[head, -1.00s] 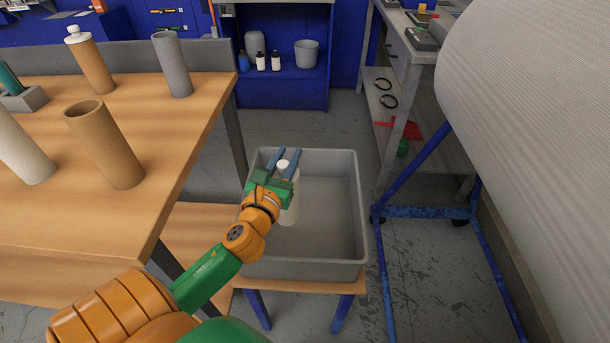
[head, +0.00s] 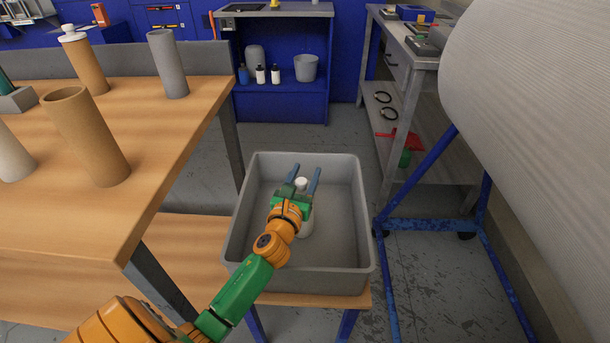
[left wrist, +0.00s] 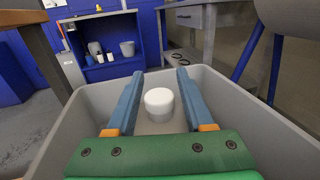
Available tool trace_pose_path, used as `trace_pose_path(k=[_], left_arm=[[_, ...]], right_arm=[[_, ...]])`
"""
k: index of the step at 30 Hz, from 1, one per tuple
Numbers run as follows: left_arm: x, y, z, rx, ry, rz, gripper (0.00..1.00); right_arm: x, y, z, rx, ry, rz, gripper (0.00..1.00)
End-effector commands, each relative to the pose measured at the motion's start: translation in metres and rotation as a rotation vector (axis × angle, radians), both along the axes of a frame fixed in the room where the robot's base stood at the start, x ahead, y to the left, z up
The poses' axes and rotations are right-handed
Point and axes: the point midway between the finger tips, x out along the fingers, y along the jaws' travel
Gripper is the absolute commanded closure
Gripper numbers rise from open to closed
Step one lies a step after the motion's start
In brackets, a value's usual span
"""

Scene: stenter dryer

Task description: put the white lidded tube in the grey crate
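The white lidded tube (head: 306,226) stands roughly upright inside the grey crate (head: 366,235), near its middle. Its round white lid (left wrist: 159,103) shows between my left gripper's fingers in the left wrist view. My left gripper (head: 303,175) reaches into the crate from the left, with its two blue fingers either side of the tube. The fingers are spread, with a visible gap to the lid on each side (left wrist: 160,85). The gripper's palm and wrist hide part of the tube, and its base is hard to see. My right gripper is not in view.
The crate sits on a low wooden stand (head: 335,298). A wooden table (head: 150,120) with brown and grey tubes is at left. A blue-framed stand with a large roll (head: 530,100) is at right. Inside the crate, the floor right of the tube is clear.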

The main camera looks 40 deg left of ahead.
Motion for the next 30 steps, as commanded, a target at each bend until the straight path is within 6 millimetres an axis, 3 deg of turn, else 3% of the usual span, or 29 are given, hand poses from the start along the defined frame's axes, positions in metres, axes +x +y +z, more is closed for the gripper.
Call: trace_pose_path(k=[11, 24, 30], left_arm=[[-0.004, -0.001, 0.001, 0.0, 0.001, -0.001, 0.39], [-0.095, -0.031, -0.001, -0.003, 0.001, 0.0, 0.39], [-0.114, -0.037, 0.001, -0.002, -0.001, 0.001, 0.39]], right_arm=[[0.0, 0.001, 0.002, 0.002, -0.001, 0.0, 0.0], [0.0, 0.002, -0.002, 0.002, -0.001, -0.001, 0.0], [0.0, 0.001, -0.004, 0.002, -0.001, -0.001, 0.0]])
